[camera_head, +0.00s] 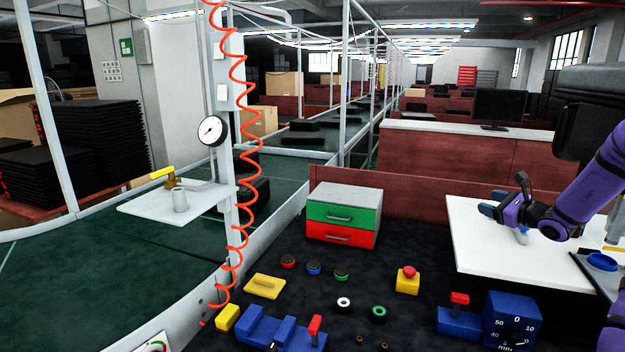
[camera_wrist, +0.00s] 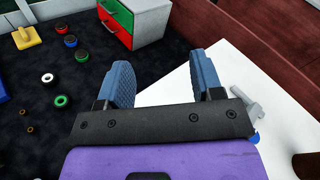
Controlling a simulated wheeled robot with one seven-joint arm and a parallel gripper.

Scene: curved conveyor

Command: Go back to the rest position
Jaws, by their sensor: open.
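My gripper (camera_head: 489,210) is held over the white table top at the right of the head view, with my purple arm reaching in from the right edge. In the wrist view, the two blue fingers of my gripper (camera_wrist: 165,80) stand wide apart. Only the bare white table top and dark mat show between them, so it is empty. A small grey tool with a blue end (camera_wrist: 245,104) lies on the white table top (camera_head: 478,254), to the right of the fingers in the wrist view; in the head view it is partly hidden near my gripper.
A drawer box (camera_head: 343,215) with green and red drawers stands on the dark mat. Several buttons and rings, a red-topped yellow button box (camera_head: 407,281) and a blue gauge block (camera_head: 511,322) sit nearby. A low red partition (camera_head: 400,193) runs behind. A pole with a red coiled hose stands left.

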